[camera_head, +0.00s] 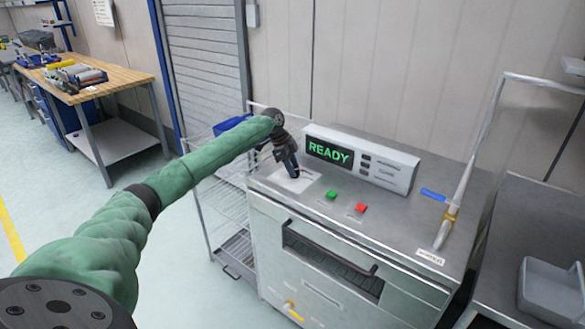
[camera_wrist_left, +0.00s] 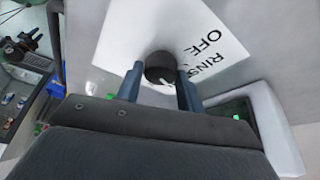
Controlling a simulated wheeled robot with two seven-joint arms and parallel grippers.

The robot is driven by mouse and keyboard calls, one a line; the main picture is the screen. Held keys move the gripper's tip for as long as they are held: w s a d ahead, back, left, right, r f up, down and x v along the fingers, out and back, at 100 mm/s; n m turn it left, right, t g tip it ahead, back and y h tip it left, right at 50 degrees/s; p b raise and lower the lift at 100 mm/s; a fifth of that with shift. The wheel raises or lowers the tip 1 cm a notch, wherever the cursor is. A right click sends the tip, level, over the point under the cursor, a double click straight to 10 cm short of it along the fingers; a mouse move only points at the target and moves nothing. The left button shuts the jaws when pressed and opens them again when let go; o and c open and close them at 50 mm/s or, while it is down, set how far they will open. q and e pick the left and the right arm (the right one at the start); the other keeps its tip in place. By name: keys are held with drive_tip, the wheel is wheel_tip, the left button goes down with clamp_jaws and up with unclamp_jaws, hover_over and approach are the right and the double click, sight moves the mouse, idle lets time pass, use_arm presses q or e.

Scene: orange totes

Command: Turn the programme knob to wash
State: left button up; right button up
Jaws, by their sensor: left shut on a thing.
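The programme knob (camera_wrist_left: 160,68) is a round black dial with a white pointer mark, on a white label plate (camera_wrist_left: 190,30). The words OFF and RINS, partly cut off, can be read beside it; no wash marking is visible. My left gripper (camera_wrist_left: 160,82) has one finger on each side of the knob and is shut on it. In the head view my left gripper (camera_head: 293,172) reaches down to the label plate on the machine top (camera_head: 400,222) and hides the knob. My right gripper is not in view.
A display box (camera_head: 360,160) reading READY stands behind the plate. A green button (camera_head: 332,195) and a red button (camera_head: 361,208) are to the right. An upright lever (camera_head: 455,205) stands at the right end. A wire rack (camera_head: 222,200) is at the left.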

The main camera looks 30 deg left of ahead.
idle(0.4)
use_arm(q)
drive_tip(key=o, duration=1)
drive_tip(key=shift+r, duration=0.1)
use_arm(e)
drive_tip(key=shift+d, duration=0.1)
use_arm(q)
drive_tip(key=shift+a+r, duration=0.15)
drive_tip(key=shift+r, duration=0.05)
drive_tip(key=b+v, duration=0.2)
drive_tip(key=v, duration=0.5)
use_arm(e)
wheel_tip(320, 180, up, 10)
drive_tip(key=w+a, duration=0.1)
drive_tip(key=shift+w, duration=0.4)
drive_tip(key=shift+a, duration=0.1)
